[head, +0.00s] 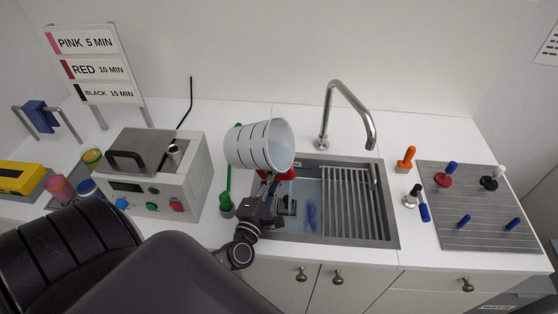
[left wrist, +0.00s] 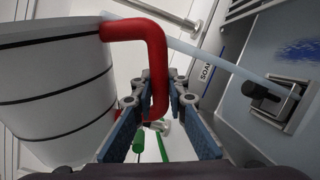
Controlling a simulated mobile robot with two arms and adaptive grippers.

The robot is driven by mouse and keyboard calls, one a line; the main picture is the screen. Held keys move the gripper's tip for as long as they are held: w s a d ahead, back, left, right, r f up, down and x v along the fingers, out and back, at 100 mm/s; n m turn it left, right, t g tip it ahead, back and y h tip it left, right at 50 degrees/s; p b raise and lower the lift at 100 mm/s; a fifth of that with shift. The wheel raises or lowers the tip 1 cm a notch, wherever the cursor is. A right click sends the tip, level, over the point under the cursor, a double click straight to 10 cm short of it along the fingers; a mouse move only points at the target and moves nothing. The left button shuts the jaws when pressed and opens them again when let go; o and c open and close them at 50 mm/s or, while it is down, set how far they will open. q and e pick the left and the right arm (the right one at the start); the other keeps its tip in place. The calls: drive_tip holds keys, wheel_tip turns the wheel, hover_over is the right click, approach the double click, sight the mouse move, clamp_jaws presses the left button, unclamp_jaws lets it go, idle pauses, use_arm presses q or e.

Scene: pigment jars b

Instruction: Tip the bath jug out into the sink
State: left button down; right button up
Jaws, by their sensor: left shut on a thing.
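The bath jug (head: 250,147) is white with dark rings and a red handle (left wrist: 155,60). It is held in the air over the sink's left edge, tilted well over with its mouth to the right. My left gripper (head: 262,207) is shut on the red handle, also seen between the fingers (left wrist: 160,118) in the left wrist view. There a pale blue band runs from the jug's rim towards the sink; I cannot tell for sure that it is liquid. The steel sink (head: 392,232) has a blue patch (head: 311,217) on its floor. My right gripper is not in view.
A ribbed drainer (head: 350,200) fills the sink's right side, and a tall tap (head: 330,110) stands behind. A boxy device (head: 190,165) and a green upright tool (head: 227,203) stand left. A grey pegboard (head: 470,238) lies right.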

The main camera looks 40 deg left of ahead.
sight(264, 177)
use_arm(q)
drive_tip(key=shift+s+a+f+m, duration=0.2)
drive_tip(key=shift+a+f+m, duration=0.55)
drive_tip(key=shift+m, duration=0.55)
drive_tip(key=shift+s+a+f+m, duration=0.2)
drive_tip(key=shift+a+f+m, duration=0.45)
drive_tip(key=shift+m, duration=0.45)
drive_tip(key=shift+r+p, duration=0.25)
drive_tip(key=shift+p, duration=0.35)
drive_tip(key=shift+s+a+r+m+p, duration=0.1)
drive_tip(key=shift+a+r+m+p, duration=0.2)
drive_tip(key=shift+m+p, duration=0.45)
